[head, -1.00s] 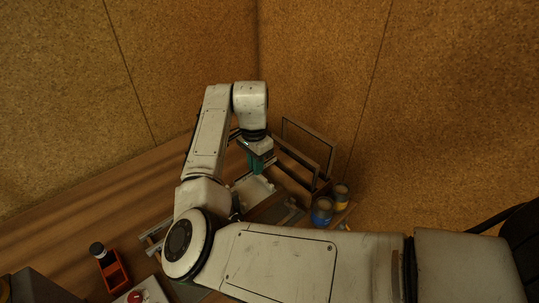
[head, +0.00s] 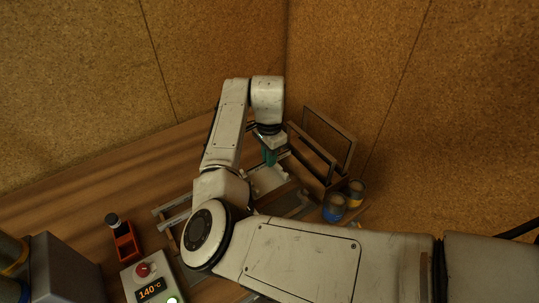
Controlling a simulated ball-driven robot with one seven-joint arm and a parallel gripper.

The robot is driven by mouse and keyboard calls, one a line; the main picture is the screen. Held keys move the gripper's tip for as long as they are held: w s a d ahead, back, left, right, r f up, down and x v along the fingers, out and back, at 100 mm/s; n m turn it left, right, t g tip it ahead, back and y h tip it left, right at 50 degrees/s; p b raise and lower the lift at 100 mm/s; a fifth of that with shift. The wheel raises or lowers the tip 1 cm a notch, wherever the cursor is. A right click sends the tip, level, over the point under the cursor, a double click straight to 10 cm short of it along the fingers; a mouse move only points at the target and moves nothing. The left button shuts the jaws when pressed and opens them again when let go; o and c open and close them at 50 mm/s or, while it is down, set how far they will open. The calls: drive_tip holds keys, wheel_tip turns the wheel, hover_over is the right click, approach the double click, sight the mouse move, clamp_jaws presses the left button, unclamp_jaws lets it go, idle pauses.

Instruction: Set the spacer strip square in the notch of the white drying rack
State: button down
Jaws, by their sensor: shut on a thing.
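The white drying rack (head: 264,184) sits at the back of the wooden bench, partly covered by my forearm and gripper. My gripper (head: 270,158), with teal fingers, points down just over the rack. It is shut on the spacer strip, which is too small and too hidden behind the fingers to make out. The notch cannot be seen from here, so I cannot tell how the strip sits to it or whether it touches the rack.
Upright dark frames (head: 328,139) stand just behind and right of the rack. Blue-and-yellow cans (head: 334,208) stand at its right. An orange holder (head: 124,243) and a control box (head: 151,276) reading 140°C are at front left. The bench (head: 105,192) at left is clear.

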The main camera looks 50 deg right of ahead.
drive_tip(key=shift+r, duration=0.1)
drive_tip(key=shift+f+b, duration=1.55)
drive_tip(key=shift+f, duration=1.45)
drive_tip(key=shift+p, duration=0.7)
drive_tip(key=shift+f+b, duration=0.7)
drive_tip(key=shift+f, duration=0.5)
drive_tip(key=c, duration=1.1)
unclamp_jaws()
drive_tip(key=shift+r, duration=0.1)
wheel_tip(320, 180, up, 11)
drive_tip(key=shift+f+b, duration=0.15)
drive_tip(key=shift+b, duration=0.55)
